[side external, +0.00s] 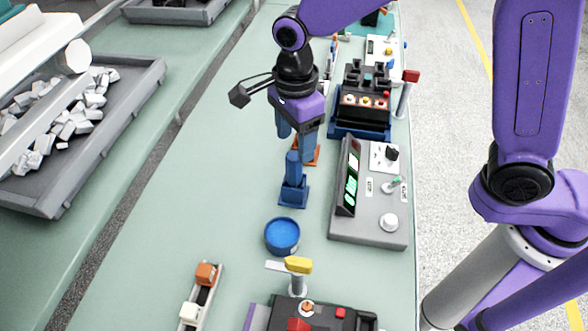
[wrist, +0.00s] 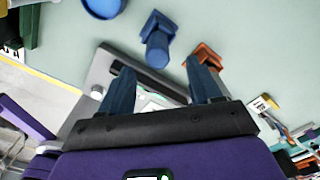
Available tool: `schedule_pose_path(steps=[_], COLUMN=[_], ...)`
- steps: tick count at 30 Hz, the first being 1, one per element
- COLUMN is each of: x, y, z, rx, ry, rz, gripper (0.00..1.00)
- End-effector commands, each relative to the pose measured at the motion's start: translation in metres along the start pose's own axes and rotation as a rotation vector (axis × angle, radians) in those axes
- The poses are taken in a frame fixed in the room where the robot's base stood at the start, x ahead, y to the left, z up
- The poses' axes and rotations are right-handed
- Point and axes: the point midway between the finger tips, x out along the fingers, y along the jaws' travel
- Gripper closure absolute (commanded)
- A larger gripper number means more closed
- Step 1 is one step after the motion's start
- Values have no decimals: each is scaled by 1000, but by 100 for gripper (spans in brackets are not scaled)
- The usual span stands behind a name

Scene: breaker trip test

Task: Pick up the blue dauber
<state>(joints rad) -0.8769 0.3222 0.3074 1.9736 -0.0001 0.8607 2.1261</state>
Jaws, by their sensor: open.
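The blue dauber (side external: 293,172) stands upright in a square blue base (side external: 293,195) on the green bench top. In the wrist view the dauber (wrist: 157,45) shows just beyond the fingertips, roughly in line with the gap between them. My gripper (side external: 296,143) points down with its two blue-grey fingers apart and nothing between them. In the side view it appears above and a little behind the dauber, apart from it. In the wrist view the open fingers (wrist: 158,68) show near the lower middle.
An orange base (side external: 314,155) stands just behind the dauber, partly hidden by a finger. A round blue container (side external: 282,236) sits in front. A grey console (side external: 378,215) with a green display stands close on the right. The bench to the left is clear.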

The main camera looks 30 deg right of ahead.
Motion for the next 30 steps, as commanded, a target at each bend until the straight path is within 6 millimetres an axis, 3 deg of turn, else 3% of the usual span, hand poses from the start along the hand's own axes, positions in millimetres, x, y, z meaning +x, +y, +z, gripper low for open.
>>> schedule_pose_path(steps=[3,11,21,30], x=[20,36,79,85], y=[1,1,3,2], z=[0,0,3,3], rx=[-1,-1,-1,-1], ry=[2,1,3,1], rz=[4,1,2,-2], gripper=[37,37,37,37])
